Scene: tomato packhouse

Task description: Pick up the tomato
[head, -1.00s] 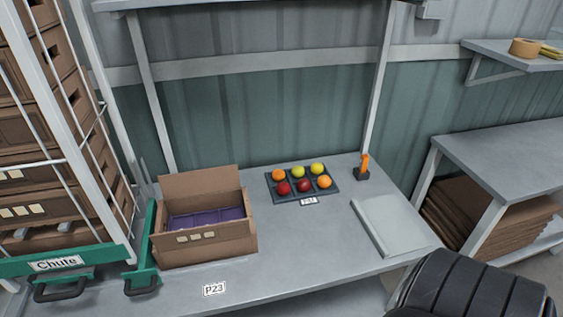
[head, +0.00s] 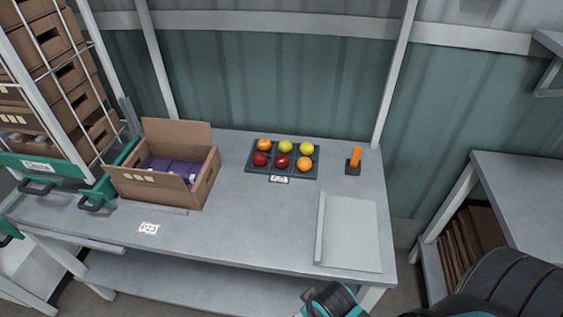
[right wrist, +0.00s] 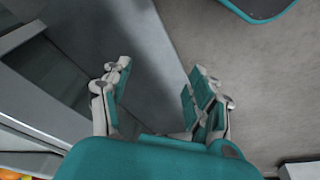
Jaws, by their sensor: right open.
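Several round tomatoes sit in a dark tray (head: 252,171) on the bench. The back row holds an orange tomato (head: 264,144), a yellow-green tomato (head: 285,146) and a yellow tomato (head: 307,148). The front row holds a red tomato (head: 260,159), a second red tomato (head: 282,161) and an orange tomato (head: 305,164). My right gripper (right wrist: 155,100) is open and empty in the right wrist view, over the floor beside the bench. In the head view my right arm shows at the bottom right, away from the tray. My left gripper is not in view.
An open cardboard box (head: 190,195) with purple lining stands left of the tray. An orange-handled tool in a dark holder (head: 353,166) and a pale flat board (head: 350,235) are at the right. The bench front (head: 240,230) is clear. Another bench (head: 520,190) stands right.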

